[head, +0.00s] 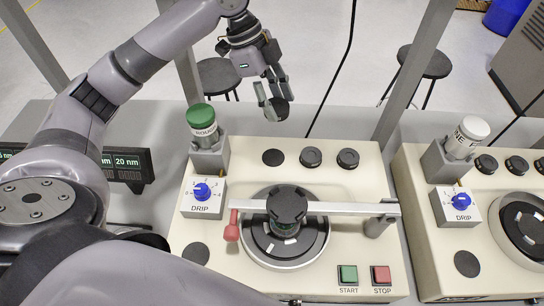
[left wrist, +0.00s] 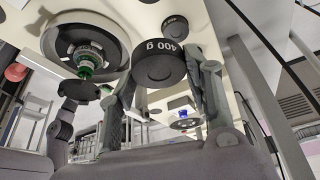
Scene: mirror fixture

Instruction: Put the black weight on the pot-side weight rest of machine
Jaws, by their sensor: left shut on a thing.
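My left gripper (head: 272,98) is raised above the back edge of the cream machine (head: 235,262). It is shut on a black weight (head: 282,110). In the left wrist view the weight (left wrist: 158,67) shows its 400 g label between the two fingers (left wrist: 165,95). On the machine's top, one flat dark round spot (head: 274,157) lies at the back and another (head: 195,253) at the front left; I cannot tell which is the pot-side rest. My right gripper is not in view.
Two black weights (head: 311,157) (head: 348,158) sit at the machine's back right. A green-capped bottle (head: 202,124) stands left of them. A bar (head: 335,208) with a dark knob (head: 288,204) spans the round plate. A second machine (head: 430,265) stands at right.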

